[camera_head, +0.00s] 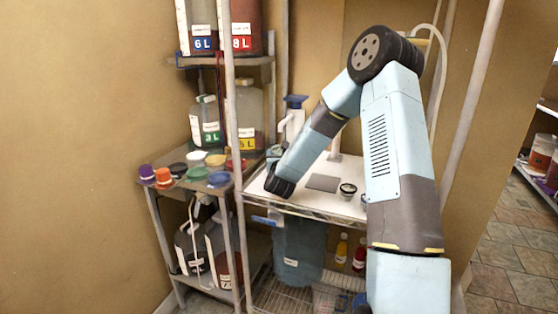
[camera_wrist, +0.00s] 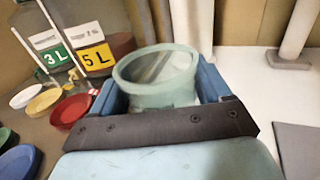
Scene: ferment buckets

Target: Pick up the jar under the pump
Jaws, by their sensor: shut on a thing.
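A pale green, round, open-topped jar (camera_wrist: 158,78) sits between the two blue fingers of my gripper (camera_wrist: 160,95) in the wrist view. My gripper is shut on it. In the head view the gripper (camera_head: 276,166) is at the left end of the white shelf, and the jar is mostly hidden behind my wrist. The white pump with a blue top (camera_head: 293,117) stands just behind. A white upright (camera_wrist: 191,22) is right behind the jar in the wrist view. I cannot tell whether the jar touches the shelf.
The white shelf (camera_head: 318,198) also holds a grey plate (camera_head: 323,183), a small dark-rimmed jar (camera_head: 347,191) and a white post (camera_head: 335,145). Colored lids (camera_head: 219,179) lie on the left shelf, with 3L (camera_head: 206,125) and 5L (camera_head: 248,115) containers behind. A metal rack post (camera_head: 232,130) stands close left.

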